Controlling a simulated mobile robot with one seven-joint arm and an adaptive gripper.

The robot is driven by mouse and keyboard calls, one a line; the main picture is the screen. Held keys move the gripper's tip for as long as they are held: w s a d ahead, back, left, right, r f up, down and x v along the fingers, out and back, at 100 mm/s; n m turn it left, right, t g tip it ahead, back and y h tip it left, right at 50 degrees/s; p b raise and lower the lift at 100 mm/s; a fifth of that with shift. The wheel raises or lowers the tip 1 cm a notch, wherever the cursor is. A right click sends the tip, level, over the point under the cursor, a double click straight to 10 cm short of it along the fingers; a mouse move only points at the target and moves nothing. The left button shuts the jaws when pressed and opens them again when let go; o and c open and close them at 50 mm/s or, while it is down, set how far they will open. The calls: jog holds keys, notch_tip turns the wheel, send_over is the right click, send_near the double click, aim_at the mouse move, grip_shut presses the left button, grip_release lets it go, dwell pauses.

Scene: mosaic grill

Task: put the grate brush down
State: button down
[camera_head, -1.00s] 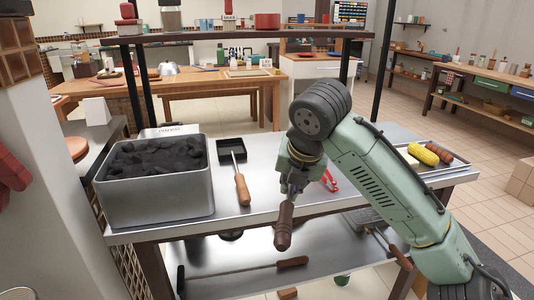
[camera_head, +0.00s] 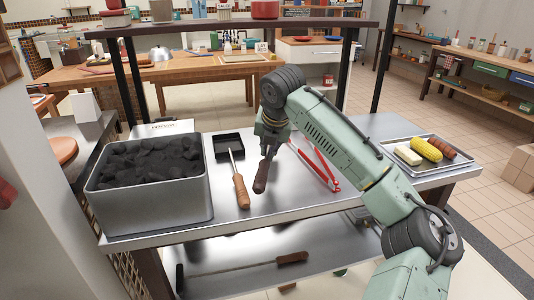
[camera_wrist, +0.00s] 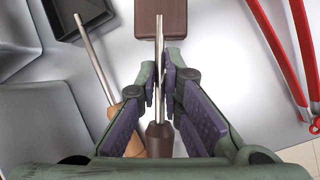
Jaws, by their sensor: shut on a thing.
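The grate brush (camera_wrist: 174,20) has a dark brown block head, a thin metal shaft and a dark brown handle. My gripper (camera_wrist: 160,88) is shut on its shaft. In the head view, my gripper (camera_head: 268,148) is over the steel counter (camera_head: 290,195), with the brush's handle (camera_head: 261,178) towards the front edge. The brush head is hidden there behind the gripper. I cannot tell whether the brush touches the counter.
Red tongs (camera_head: 318,165) lie close on the right. A food tray (camera_head: 405,142) is farther right.

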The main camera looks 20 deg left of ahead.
aim_at(268, 153)
jog(key=shift+w+a, duration=0.45)
jog(key=shift+w, duration=0.2)
jog(key=shift+f+p, duration=0.35)
jog(key=shift+f, duration=1.45)
jog(key=c, duration=1.7)
grip_release()
